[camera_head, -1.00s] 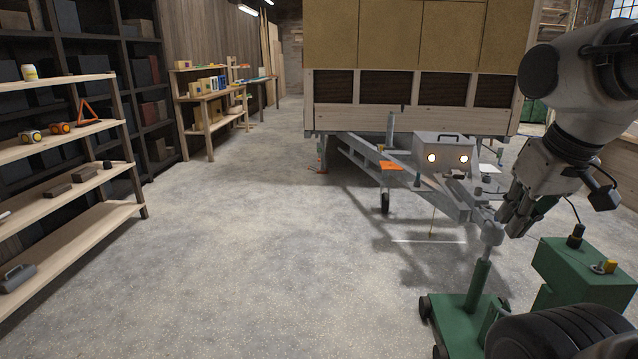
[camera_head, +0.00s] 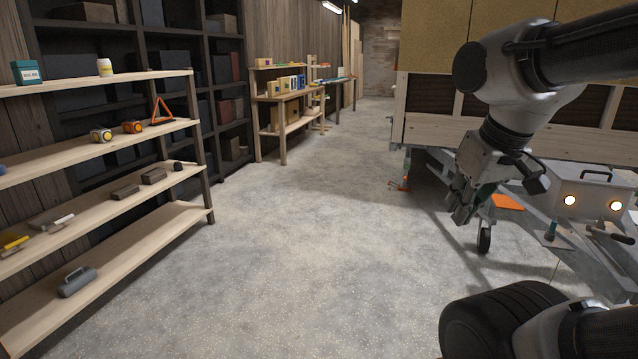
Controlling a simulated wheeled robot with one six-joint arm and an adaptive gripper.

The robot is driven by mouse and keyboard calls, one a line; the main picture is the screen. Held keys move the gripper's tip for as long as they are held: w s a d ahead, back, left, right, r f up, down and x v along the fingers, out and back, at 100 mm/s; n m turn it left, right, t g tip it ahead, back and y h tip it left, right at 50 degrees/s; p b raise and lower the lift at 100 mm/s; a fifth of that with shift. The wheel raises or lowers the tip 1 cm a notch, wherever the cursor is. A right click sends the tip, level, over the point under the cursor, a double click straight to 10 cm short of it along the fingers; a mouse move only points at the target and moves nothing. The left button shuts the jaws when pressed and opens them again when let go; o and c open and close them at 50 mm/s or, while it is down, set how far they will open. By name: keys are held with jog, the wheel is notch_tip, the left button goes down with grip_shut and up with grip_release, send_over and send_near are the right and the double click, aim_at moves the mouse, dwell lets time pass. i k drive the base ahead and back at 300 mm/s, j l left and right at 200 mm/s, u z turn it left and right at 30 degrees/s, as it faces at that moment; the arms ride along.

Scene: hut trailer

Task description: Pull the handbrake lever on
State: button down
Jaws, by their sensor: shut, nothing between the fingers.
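A dark-gripped lever (camera_head: 610,233), which looks like the handbrake lever, sits low on the trailer's drawbar at the right edge, just below the grey box. It lies nearly flat, and its base is hard to make out. My gripper (camera_head: 462,208) hangs fingers down to the left of the lever, clearly apart from it and in front of the drawbar's far end. It is shut and empty.
The grey box (camera_head: 592,196) with two lit lamps stands on the drawbar. A jockey wheel (camera_head: 484,240) and an orange plate (camera_head: 507,202) are near my gripper. A wooden shelf (camera_head: 100,235) stands at left. The middle floor is clear.

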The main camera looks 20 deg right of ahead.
aim_at(618, 237)
jog(key=i+z, duration=0.3)
jog(key=i, duration=0.25)
jog(key=i+j+z, duration=0.15)
jog(key=i+z, duration=0.15)
jog(key=i, duration=0.2)
jog(key=i+l+z, duration=0.15)
jog(key=i+z, duration=0.15)
jog(key=z, duration=0.2)
jog(key=i+z, duration=0.3)
jog(key=z, duration=0.2)
jog(key=i+z, duration=0.35)
jog(key=z, duration=0.15)
jog(key=i+z, duration=0.25)
jog(key=i, duration=0.15)
